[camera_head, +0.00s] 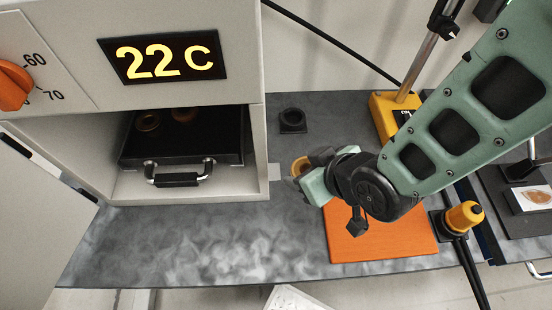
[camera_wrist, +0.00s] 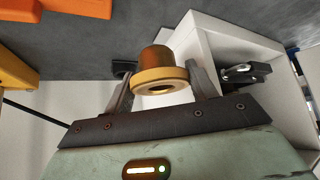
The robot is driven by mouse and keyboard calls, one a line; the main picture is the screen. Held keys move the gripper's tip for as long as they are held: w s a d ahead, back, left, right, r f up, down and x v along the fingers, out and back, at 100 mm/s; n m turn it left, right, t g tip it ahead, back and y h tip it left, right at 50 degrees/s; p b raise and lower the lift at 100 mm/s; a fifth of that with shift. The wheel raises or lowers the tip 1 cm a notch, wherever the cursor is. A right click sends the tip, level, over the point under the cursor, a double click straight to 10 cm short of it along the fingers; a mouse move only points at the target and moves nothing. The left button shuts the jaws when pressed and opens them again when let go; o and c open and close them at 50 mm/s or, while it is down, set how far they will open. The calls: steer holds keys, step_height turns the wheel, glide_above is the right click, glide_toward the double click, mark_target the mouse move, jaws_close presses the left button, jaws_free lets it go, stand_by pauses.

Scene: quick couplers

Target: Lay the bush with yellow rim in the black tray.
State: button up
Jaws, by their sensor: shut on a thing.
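The bush with yellow rim (camera_wrist: 160,62) is a copper-brown cylinder with a wide yellow flange around a central hole. My gripper (camera_wrist: 163,84) is shut on it, with one finger on each side. In the head view the bush (camera_head: 299,165) shows at the tip of my gripper (camera_head: 305,174), partly hidden by the fingers, to the right of the oven opening. The black tray (camera_head: 212,143) lies inside the open oven at left, its silver and black handle toward the front.
The oven (camera_head: 262,150) has a side wall between my gripper and the tray, and its door (camera_head: 40,215) hangs open at left. A black square holder (camera_head: 292,121) stands behind. An orange mat (camera_head: 380,240) lies under my arm. A yellow-based stand (camera_head: 385,115) is at back right.

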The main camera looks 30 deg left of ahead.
steer(key=shift+f+p, duration=0.6)
steer(key=shift+f, duration=4.1)
steer(key=shift+f, duration=0.15)
steer(key=o, duration=1.1)
